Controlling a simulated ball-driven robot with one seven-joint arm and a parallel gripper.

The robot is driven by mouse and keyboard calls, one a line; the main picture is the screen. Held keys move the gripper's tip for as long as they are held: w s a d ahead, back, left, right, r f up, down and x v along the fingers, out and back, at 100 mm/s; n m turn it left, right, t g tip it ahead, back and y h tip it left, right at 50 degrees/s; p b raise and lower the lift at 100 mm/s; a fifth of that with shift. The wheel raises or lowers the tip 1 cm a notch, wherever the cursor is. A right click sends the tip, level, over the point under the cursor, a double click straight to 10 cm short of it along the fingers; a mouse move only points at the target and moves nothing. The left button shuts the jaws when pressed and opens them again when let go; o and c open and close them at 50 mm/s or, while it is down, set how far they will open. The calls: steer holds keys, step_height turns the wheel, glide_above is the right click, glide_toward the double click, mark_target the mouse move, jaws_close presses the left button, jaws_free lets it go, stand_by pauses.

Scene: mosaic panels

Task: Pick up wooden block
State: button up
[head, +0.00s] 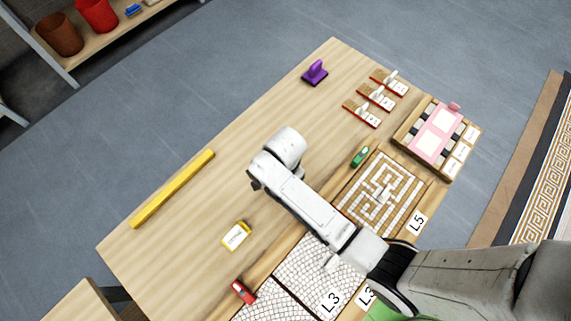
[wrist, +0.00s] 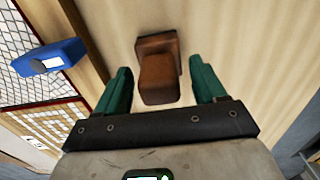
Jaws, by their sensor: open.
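A brown wooden block (wrist: 159,80) shows in the wrist view on the light wood table. It has a wider part at the far end and a narrower, rounded part nearer me. My gripper (wrist: 160,66) is open, with one green finger to the left of the block and one to the right. Gaps show between the block and both fingers, and nothing is held. Whether the fingertips are level with the block is hard to tell. In the head view my arm covers the block and the fingers.
In the wrist view a blue object (wrist: 48,58) lies left, near mosaic panels. In the head view the table (head: 190,220) bears a yellow bar (head: 173,188), a yellow labelled item (head: 236,236), a purple tool (head: 315,72), a green item (head: 360,156) and a maze-patterned panel (head: 352,208).

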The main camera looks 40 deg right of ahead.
steer(key=shift+f, duration=0.55)
steer(key=c, duration=1)
steer(key=shift+r, duration=0.15)
steer(key=shift+c, duration=0.3)
steer(key=shift+r, duration=0.25)
step_height(320, 180, up, 2)
steer(key=shift+r+p, duration=0.15)
steer(key=shift+p, duration=0.25)
steer(key=s+d+r+p, duration=0.1)
steer(key=s+r+p, duration=0.1)
steer(key=s+r, duration=0.8)
steer(key=s, duration=0.4)
steer(key=shift+d, duration=0.35)
